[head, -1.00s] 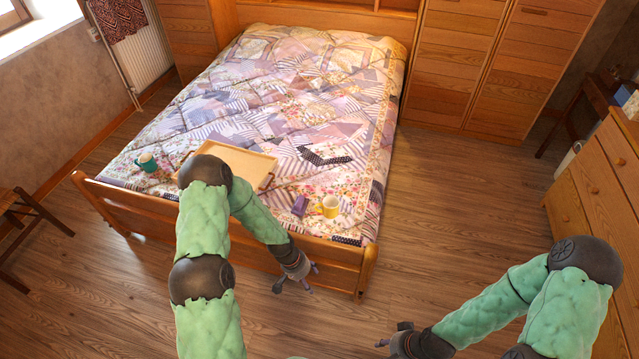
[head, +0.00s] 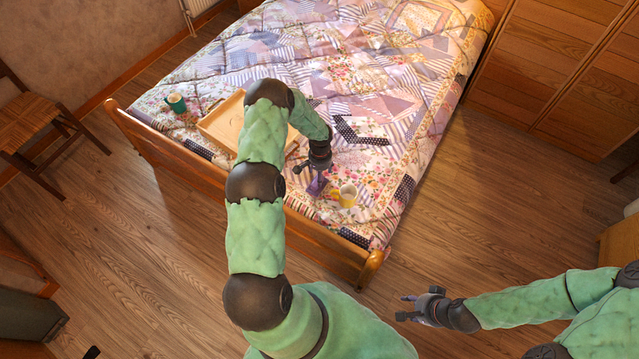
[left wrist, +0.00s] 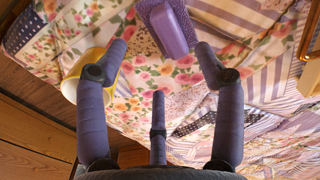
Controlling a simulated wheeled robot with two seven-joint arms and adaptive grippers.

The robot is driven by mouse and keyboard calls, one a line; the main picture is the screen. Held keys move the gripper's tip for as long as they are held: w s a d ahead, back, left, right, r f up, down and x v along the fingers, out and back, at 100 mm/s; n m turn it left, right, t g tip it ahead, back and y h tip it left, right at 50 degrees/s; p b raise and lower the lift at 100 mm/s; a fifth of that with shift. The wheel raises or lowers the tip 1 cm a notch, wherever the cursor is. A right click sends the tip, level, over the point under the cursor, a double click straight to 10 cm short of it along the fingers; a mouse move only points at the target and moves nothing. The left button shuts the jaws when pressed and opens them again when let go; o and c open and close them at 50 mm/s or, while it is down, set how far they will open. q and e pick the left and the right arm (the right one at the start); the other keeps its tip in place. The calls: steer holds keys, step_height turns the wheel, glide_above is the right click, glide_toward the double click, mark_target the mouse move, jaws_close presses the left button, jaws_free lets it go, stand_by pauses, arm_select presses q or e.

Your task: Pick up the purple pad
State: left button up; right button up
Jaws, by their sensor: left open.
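The purple pad (head: 315,187) lies on the patchwork bed (head: 400,110) near its foot end, left of a yellow mug (head: 346,196). My left gripper (head: 305,173) is just above and behind the pad in the head view. In the left wrist view the pad (left wrist: 168,28) shows at the top, beyond and between the spread fingertips of my open, empty left gripper (left wrist: 161,52). The yellow mug (left wrist: 91,75) is partly hidden behind the left finger there. My right gripper (head: 403,307) is open and empty, over the floor right of the bed.
A wooden tray (head: 222,124) lies on the bed to the left, partly hidden by my left arm. A teal mug (head: 176,103) stands beyond it. The bed's wooden footboard (head: 325,248) runs beneath my left arm. The wooden floor (head: 480,240) on the right is clear.

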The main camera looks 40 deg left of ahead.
arm_select(q)
steer(key=shift+f, duration=0.95)
steer(key=shift+a+f+b, duration=0.2)
steer(key=shift+f+b, duration=0.4)
steer(key=shift+f, duration=0.75)
steer(key=shift+a+f+b, duration=0.2)
steer(key=shift+f+b, duration=0.35)
steer(key=shift+f, duration=0.75)
steer(key=c, duration=1.3)
